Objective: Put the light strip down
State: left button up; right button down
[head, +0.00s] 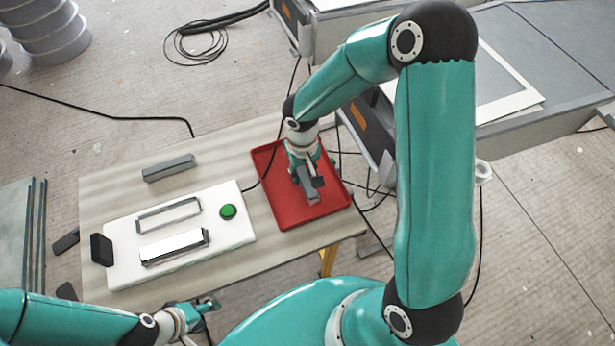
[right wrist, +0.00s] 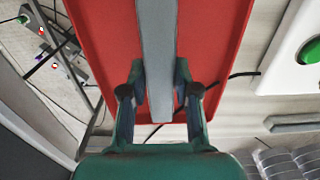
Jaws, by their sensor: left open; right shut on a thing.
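My right gripper (head: 306,180) is shut on a grey light strip (head: 312,197) over the red tray (head: 285,219). In the right wrist view the strip (right wrist: 157,60) runs lengthwise between the two fingers of that gripper (right wrist: 158,92), with the red tray (right wrist: 215,40) behind it. I cannot tell whether the strip touches the tray floor. My left gripper (head: 208,304) is open and empty, off the table's front edge.
A white board (head: 125,233) holds an empty frame (head: 169,215), a bright white strip (head: 174,246) and a green button (head: 228,211). Another grey bar (head: 169,167) lies behind it. A black block (head: 102,249) stands at the board's left end. Cables lie around the table (head: 110,190).

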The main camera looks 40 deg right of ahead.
aim_at(303, 181)
jog(key=shift+f, duration=2.2)
jog(key=shift+f+b, duration=0.15)
jog(key=shift+b, duration=0.15)
jog(key=c, duration=0.9)
grip_release()
jog(key=shift+o, duration=0.2)
notch_tip(303, 181, up, 12)
jog(key=shift+r, duration=0.15)
